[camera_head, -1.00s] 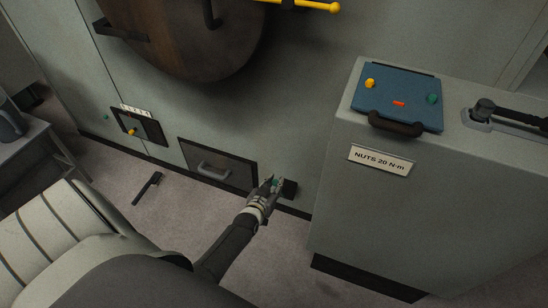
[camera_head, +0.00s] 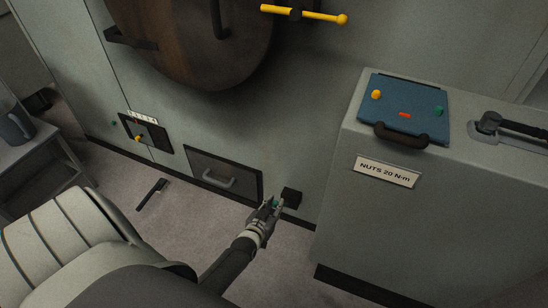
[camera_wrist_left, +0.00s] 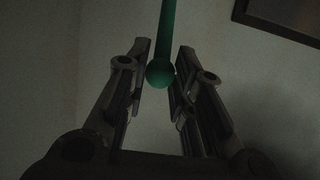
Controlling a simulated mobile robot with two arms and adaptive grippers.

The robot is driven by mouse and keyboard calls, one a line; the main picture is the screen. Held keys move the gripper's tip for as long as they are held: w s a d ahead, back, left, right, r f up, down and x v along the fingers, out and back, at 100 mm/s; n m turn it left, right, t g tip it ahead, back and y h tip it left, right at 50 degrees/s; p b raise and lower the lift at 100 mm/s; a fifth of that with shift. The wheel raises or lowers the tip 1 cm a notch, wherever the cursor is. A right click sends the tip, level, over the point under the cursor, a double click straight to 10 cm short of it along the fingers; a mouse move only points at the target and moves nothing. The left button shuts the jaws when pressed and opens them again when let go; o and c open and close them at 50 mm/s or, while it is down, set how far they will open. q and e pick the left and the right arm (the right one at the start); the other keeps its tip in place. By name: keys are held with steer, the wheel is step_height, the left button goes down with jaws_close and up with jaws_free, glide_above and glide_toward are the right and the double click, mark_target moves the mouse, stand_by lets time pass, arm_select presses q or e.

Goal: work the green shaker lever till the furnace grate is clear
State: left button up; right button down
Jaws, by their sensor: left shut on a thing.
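The green shaker lever (camera_wrist_left: 168,30) shows in the left wrist view as a rod with a round green knob (camera_wrist_left: 160,74) at its end. In the head view only a bit of green shows at my fingers, beside a black block (camera_head: 291,197) low on the furnace front. My left gripper (camera_head: 270,208) is shut on the lever; in the left wrist view its fingers (camera_wrist_left: 162,70) stand on either side of the rod near the knob. The grate itself cannot be seen. My right gripper is not in view.
A closed drawer-like door (camera_head: 222,172) with a handle is left of the block. A grey cabinet (camera_head: 390,235) with a blue panel (camera_head: 404,108) stands close on the right. A dark brush-like tool (camera_head: 152,193) lies on the floor. A yellow-handled bar (camera_head: 305,14) is above.

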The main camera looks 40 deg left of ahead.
arm_select(q)
steer(key=w+a+r, duration=0.2)
steer(key=w+r, duration=0.2)
steer(key=w, duration=0.4)
steer(key=shift+w, duration=0.35)
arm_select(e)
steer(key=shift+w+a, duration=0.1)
arm_select(q)
steer(key=shift+w+a, duration=0.1)
